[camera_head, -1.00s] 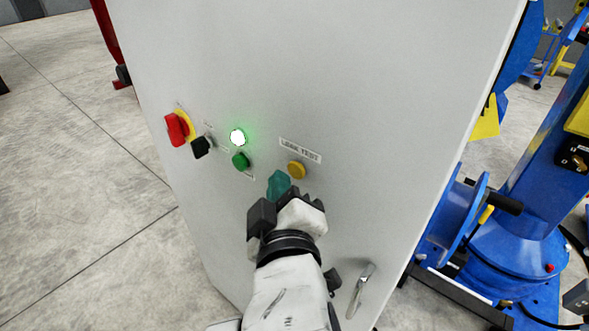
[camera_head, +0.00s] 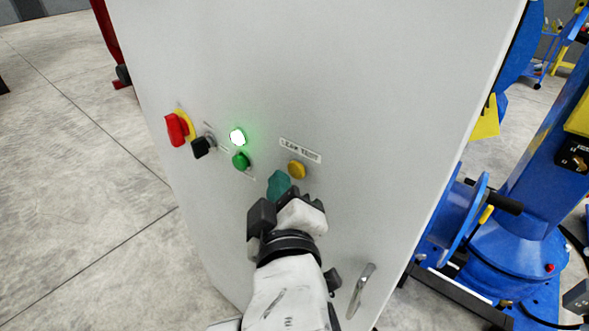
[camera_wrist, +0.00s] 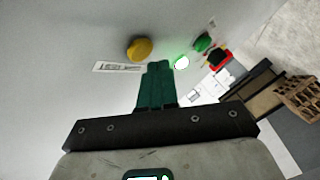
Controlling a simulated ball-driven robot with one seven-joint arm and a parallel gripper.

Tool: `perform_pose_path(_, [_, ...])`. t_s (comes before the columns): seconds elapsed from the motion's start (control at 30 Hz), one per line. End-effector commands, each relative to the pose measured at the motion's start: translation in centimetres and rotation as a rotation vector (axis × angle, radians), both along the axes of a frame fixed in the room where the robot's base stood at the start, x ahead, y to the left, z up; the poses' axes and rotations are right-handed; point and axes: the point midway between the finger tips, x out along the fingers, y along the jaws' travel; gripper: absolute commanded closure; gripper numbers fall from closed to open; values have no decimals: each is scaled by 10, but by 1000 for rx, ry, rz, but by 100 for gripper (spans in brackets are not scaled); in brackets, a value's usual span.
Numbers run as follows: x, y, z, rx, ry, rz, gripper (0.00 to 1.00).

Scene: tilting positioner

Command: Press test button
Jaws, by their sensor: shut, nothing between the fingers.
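The yellow button (camera_head: 297,170) sits on the light grey cabinet face (camera_head: 350,110), just below a label reading "LEAK TEST" (camera_head: 300,151). My gripper (camera_head: 279,182) has teal fingers, shut and empty, and is just left of and below the yellow button in the head view. In the wrist view the closed fingers (camera_wrist: 157,72) point up at the panel, with the yellow button (camera_wrist: 139,49) beyond their tips and slightly left. The fingers look apart from the button; the exact gap to the panel cannot be told.
A green button (camera_head: 241,161) and a lit white-green lamp (camera_head: 238,137) are left of the yellow button. Farther left are a black selector knob (camera_head: 201,147) and a red switch (camera_head: 176,129) on yellow. A metal handle (camera_head: 361,290) is lower right. Blue machinery (camera_head: 510,235) stands right of the cabinet.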

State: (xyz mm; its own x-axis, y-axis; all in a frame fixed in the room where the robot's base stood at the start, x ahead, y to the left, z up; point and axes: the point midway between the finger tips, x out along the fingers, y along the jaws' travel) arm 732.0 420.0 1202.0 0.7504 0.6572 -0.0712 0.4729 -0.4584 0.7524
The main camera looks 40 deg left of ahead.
Motion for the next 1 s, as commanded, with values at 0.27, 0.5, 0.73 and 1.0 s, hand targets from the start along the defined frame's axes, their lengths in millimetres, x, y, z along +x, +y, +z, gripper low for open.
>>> perform_pose_path(0.27, [0, 0, 0, 0, 0, 0, 100])
perform_pose_path(0.5, [7, -1, 1, -1, -1, -1, 100])
perform_pose_path(0.73, [8, -1, 0, -1, -1, 0, 100])
perform_pose_path(1.0, [9, -1, 1, 0, 0, 0, 100])
